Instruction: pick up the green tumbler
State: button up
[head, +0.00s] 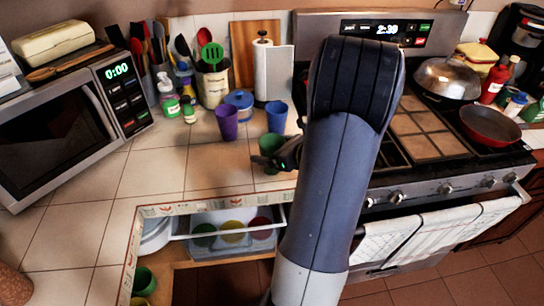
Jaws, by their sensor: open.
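A green tumbler (270,142) stands on the tiled counter, just in front of a blue tumbler (277,117) and to the right of a purple tumbler (227,122). My gripper (268,163) is open at the tumbler's lower part, reaching in from the right. It covers some of the tumbler's lower front and right side. I cannot tell whether the tumbler is between the fingers. Other green cups show lower down: one in the open drawer (204,236) and one below at the lower left (145,279).
A microwave (55,135) stands on the left. The open drawer (180,251) lies below the counter edge. The stove (427,122) is on the right, behind my arm. Counter left of the tumblers is clear.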

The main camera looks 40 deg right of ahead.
jog(key=c, duration=1.1)
jog(key=shift+o, duration=0.2)
